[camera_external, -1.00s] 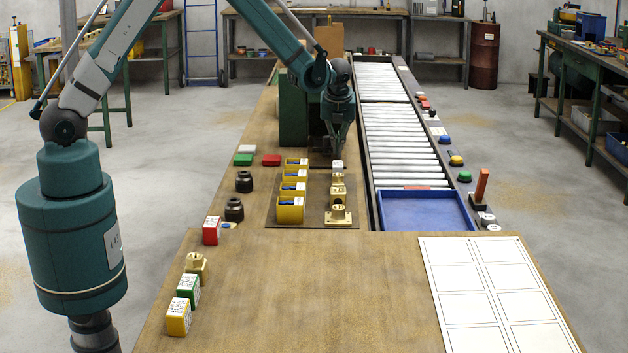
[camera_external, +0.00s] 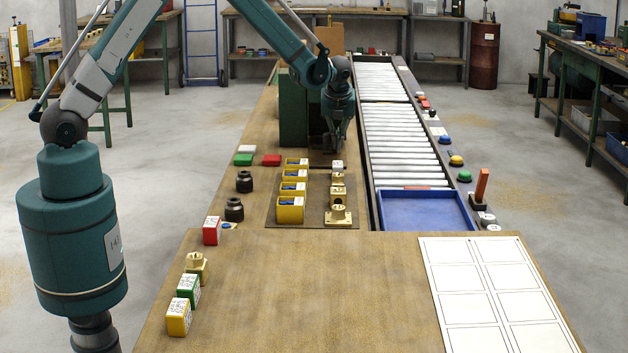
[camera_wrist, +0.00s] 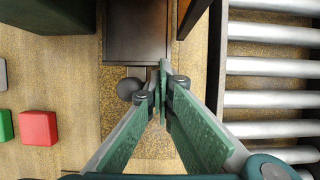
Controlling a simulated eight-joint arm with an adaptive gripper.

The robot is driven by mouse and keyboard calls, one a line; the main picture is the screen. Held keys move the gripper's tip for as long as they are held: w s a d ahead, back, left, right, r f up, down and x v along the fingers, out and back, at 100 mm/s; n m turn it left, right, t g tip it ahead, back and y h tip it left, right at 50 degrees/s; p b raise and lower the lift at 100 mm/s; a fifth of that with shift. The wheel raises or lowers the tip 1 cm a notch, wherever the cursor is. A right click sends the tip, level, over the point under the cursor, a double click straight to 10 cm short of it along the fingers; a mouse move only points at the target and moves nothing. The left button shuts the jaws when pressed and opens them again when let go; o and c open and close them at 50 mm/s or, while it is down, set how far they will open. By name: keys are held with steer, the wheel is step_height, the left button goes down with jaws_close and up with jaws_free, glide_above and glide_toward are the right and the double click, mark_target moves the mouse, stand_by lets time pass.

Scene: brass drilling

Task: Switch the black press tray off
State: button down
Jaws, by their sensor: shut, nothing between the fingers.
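The black press tray (camera_wrist: 136,28) is a dark flat rectangle at the top of the wrist view. A small dark round knob (camera_wrist: 128,88) sits just below its near edge. My gripper (camera_wrist: 164,68) is shut and empty, with its tips near the tray's lower right corner and to the right of the knob. I cannot tell whether the tips touch the tray. In the external view my gripper (camera_external: 328,148) is low beside the green press (camera_external: 293,112), and the tray there is mostly hidden behind it.
A roller conveyor (camera_wrist: 270,68) runs close along the right, behind a dark rail. A red block (camera_wrist: 38,127) and a green block (camera_wrist: 5,125) lie at the left. Yellow bins (camera_external: 291,210) and brass parts (camera_external: 338,214) stand in front of the press.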

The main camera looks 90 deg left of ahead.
steer(key=shift+d, duration=0.15)
steer(key=shift+d, duration=0.5)
steer(key=d, duration=0.3)
steer(key=shift+r+b, duration=0.15)
steer(key=shift+b, duration=0.2)
steer(key=p+v, duration=0.1)
steer(key=v, duration=0.8)
steer(key=shift+r, duration=0.35)
